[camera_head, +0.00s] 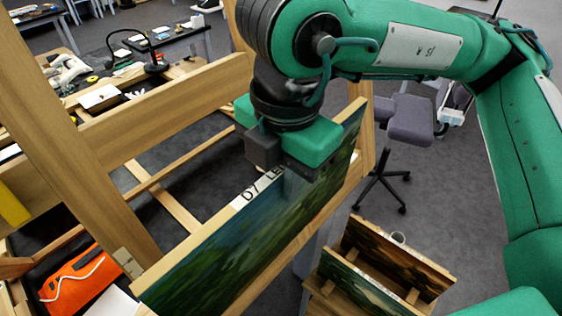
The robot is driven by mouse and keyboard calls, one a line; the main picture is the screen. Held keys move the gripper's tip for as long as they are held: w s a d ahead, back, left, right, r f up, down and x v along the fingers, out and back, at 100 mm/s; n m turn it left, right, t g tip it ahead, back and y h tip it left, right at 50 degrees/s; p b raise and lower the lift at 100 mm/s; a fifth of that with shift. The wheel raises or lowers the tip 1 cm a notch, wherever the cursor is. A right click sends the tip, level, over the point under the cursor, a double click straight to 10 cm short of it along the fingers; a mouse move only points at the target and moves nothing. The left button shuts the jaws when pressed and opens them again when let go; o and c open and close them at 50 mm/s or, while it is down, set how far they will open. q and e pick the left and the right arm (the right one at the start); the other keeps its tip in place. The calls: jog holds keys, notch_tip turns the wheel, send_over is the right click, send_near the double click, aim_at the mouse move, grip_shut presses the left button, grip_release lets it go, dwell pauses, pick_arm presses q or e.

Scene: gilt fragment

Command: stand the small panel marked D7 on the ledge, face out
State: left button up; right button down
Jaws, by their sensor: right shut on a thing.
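The small panel (237,255) carries a white label reading "D7 LE…" on its top edge; the rest of the label is hidden by my gripper. Its painted face, dark green and blue, is turned toward the lower right. My right gripper (300,178) comes down from above and is shut on the panel's top edge; its fingertips are mostly hidden. The pale wooden ledge (338,192) of the easel runs along the panel's lower edge. I cannot tell whether the panel touches it. My left gripper is not in view.
Easel beams (165,108) stand behind and left of the panel. A rack with painted panels (392,262) stands at lower right. An orange item (80,280) lies at lower left. A grey stool (405,122) and a cluttered workbench (100,92) are farther back.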

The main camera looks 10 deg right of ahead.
jog(key=shift+w+a+f, duration=0.1)
jog(key=shift+a, duration=0.05)
jog(key=shift+w+a+f, duration=0.15)
jog(key=shift+w, duration=0.05)
jog(key=shift+w+a+f, duration=0.15)
jog(key=shift+w+f, duration=0.05)
jog(key=shift+w, duration=0.1)
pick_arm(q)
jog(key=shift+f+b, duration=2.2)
pick_arm(e)
jog(key=w+a+f, duration=0.4)
jog(key=w+f, duration=0.1)
jog(key=f, duration=0.3)
jog(key=shift+w, duration=0.4)
jog(key=shift+a+f, duration=0.1)
jog(key=c, duration=1.3)
grip_release()
jog(key=shift+c, duration=0.2)
